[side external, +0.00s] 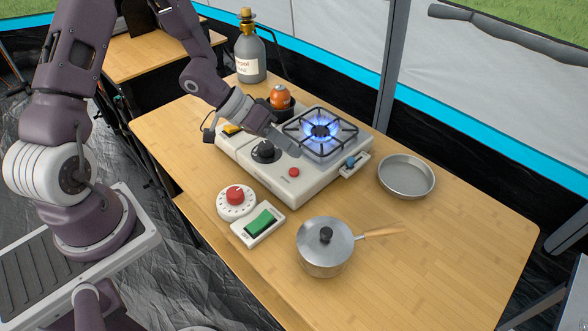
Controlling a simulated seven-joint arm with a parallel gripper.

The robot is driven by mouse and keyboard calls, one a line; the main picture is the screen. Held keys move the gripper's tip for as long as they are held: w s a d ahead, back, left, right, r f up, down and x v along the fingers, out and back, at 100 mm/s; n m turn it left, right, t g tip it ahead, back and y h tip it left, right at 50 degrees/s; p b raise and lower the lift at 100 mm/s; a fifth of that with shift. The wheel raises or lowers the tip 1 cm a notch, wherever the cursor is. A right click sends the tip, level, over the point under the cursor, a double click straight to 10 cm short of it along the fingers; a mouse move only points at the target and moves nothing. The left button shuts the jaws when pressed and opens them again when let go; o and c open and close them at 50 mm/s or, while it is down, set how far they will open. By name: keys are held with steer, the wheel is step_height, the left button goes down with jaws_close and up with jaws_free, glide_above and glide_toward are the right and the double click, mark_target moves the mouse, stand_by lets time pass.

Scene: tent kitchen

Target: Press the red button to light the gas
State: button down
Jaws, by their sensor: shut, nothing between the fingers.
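The gas stove (300,191) stands on the wooden table. Its red button (294,172) sits on the front panel, right of a black knob (265,151). A blue flame (320,131) burns on the burner under the black grate. My gripper (297,154) is shut and empty. It is above the stove's front panel, up and slightly right of the red button in the picture, and appears apart from it. The button's top shows clear of the fingers.
A lidded pot (325,250), a round red dial (236,198) and a green switch (260,221) stand in front of the stove. A metal pan (406,176) lies to the right. A grey gas bottle (250,55) stands behind. The table's right front is clear.

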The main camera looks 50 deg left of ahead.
steer(key=shift+r, duration=1.1)
steer(key=s+a+r+t+y, duration=0.1)
steer(key=s+a+r+y, duration=0.1)
steer(key=a+r+y, duration=0.35)
steer(key=s+a+r+t+y, duration=0.1)
steer(key=a+r+y, duration=0.15)
steer(key=r, duration=0.55)
steer(key=s+d+r+g, duration=0.1)
steer(key=s+d+r, duration=0.2)
steer(key=s, duration=0.7)
steer(key=s+d+r+g+h, duration=0.1)
steer(key=s+d+r, duration=0.2)
steer(key=s, duration=0.8)
steer(key=shift+d+n+g, duration=0.3)
steer(key=shift+d, duration=0.7)
